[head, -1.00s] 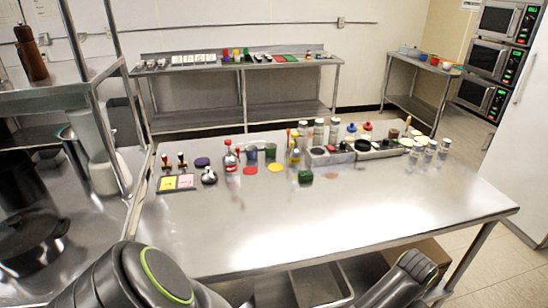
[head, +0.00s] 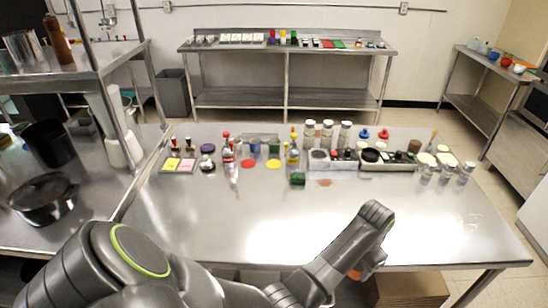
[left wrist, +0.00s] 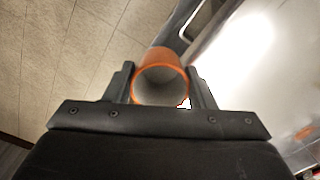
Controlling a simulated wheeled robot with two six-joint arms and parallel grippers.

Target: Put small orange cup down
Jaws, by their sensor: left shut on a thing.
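The small orange cup (left wrist: 158,60) is between the two fingers of my left gripper (left wrist: 162,88) in the left wrist view. Its open mouth faces the camera and its inside looks pale grey. In the head view only a small orange part of the cup (head: 354,275) shows below my left gripper (head: 368,264), by the table's front edge. The rest of the cup is hidden by my arm. The left gripper is shut on the cup. My right gripper is not in view.
The steel table (head: 440,225) has a wide bare front area. Bottles, stamps, small pots and trays (head: 330,164) crowd its back half. A cardboard box (head: 410,288) is under the front edge. A shelf unit with a dark pan (head: 42,195) stands at left.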

